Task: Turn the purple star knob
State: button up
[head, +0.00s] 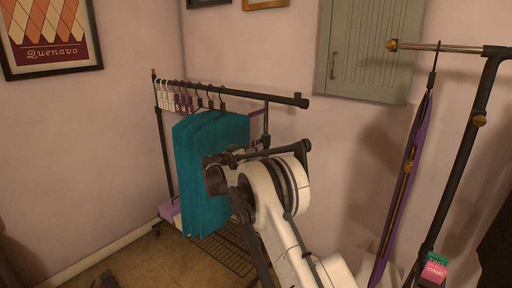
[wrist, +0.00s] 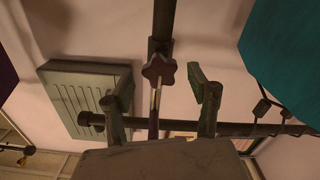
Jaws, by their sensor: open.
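The star knob (wrist: 158,68) shows in the wrist view as a dull, dark purple-brown star on a dark post of the clothes rack. My gripper (wrist: 160,84) is open, with one finger on each side of the knob in the picture. Gaps show on both sides, and I see no contact. How far the knob lies beyond the fingertips is hard to tell. In the head view my white arm reaches to the rack's right end. The knob cannot be made out there, and my gripper's fingers are not clear.
Teal garments (head: 205,175) hang on the clothes rack (head: 235,91) close to my arm; they also show in the wrist view (wrist: 287,52). A grey-green wall cabinet (head: 366,48) is behind. A second rack (head: 468,125) with a purple strap (head: 400,190) stands at right.

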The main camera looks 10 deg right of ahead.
jog(key=shift+x, duration=1.5)
jog(key=c, duration=1.2)
